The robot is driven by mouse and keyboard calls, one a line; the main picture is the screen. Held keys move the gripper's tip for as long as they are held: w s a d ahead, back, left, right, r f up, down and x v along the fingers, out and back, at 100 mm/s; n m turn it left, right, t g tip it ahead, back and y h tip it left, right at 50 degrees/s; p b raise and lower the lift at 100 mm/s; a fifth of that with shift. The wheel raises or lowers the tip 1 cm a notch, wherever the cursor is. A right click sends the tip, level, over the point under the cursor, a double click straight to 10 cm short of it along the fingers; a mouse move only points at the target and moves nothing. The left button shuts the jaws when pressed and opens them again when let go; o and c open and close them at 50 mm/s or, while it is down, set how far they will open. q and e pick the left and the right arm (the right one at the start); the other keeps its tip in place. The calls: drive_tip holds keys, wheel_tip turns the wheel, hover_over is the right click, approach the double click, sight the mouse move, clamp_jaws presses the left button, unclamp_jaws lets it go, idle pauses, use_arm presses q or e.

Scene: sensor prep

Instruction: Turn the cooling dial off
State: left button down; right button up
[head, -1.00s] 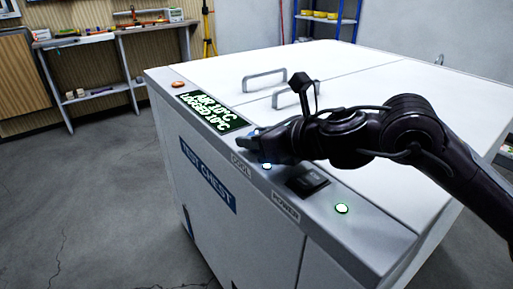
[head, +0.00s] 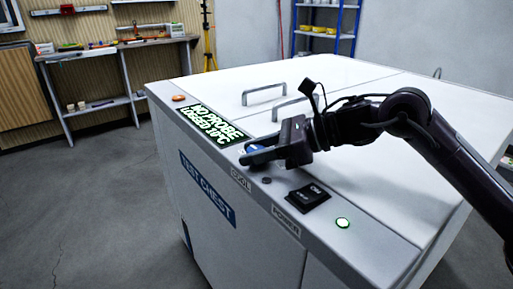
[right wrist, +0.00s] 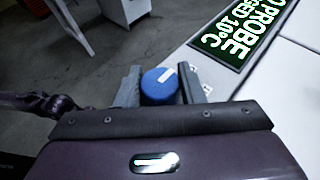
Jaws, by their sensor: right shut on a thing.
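The cooling dial is a blue round knob with a white mark. It sits on the top front edge of the white test chest (head: 370,225), by the COOL label (head: 240,179). In the right wrist view the dial (right wrist: 158,88) stands between the two fingers, its white mark tilted toward the upper right. My right gripper (head: 251,156) is shut on the dial, which is mostly hidden behind the fingers in the head view. The small lamp (head: 267,181) near the dial is dark. My left gripper is not in view.
A display (head: 215,125) with green-white text, including NO PROBE, lies beyond the dial. An orange button (head: 179,97) and lid handles (head: 264,93) are also on the chest.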

idle(0.4)
drive_tip(key=o, duration=1)
drive_tip(key=v, duration=0.8)
drive_tip(key=shift+w, duration=0.1)
